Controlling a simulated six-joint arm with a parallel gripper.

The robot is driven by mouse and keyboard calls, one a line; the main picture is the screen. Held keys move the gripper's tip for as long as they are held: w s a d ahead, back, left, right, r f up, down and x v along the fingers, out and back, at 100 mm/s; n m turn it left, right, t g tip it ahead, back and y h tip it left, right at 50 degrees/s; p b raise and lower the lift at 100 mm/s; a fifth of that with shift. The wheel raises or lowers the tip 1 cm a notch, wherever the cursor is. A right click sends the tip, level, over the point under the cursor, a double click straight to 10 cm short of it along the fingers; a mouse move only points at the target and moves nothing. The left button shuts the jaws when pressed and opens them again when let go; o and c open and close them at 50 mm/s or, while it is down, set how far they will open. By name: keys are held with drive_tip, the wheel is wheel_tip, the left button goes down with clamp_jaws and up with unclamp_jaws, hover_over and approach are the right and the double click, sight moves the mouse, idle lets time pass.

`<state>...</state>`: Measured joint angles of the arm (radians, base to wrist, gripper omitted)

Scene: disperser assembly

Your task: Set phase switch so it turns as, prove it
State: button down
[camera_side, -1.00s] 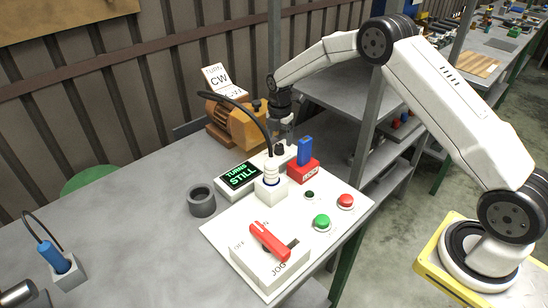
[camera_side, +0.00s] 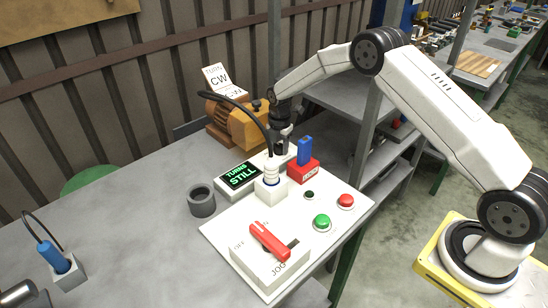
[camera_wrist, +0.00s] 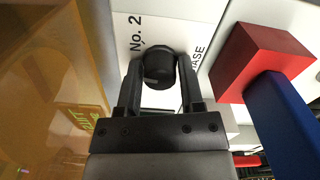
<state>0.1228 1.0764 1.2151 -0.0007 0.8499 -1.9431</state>
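The phase switch is a round black knob (camera_wrist: 159,67) on a white box lettered "No. 2" and "PHASE". In the wrist view, my gripper (camera_wrist: 159,75) has one finger on each side of the knob, with narrow gaps showing, so it looks open around it. In the side view, my gripper (camera_side: 283,141) is low over the switch box and hides the knob. The display (camera_side: 240,177) reads "TURNS STILL". A card (camera_side: 219,79) reading "TURN CW" stands by the orange motor (camera_side: 236,122). The red selector lever (camera_side: 269,242) sits on a box marked "OFF", "ON" and "JOG".
A red block with a blue upright (camera_side: 304,153) stands close right of my gripper. A plug with a black cable (camera_side: 271,178) is in front. Green (camera_side: 322,222) and red (camera_side: 346,201) buttons are on the panel.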

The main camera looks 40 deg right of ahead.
sight(279, 145)
drive_tip(key=shift+m, duration=0.3)
drive_tip(key=m, duration=0.3)
drive_tip(key=shift+m, duration=1.9)
drive_tip(key=shift+c, duration=1.2)
unclamp_jaws()
drive_tip(key=shift+r, duration=0.1)
drive_tip(key=shift+r, duration=3.8)
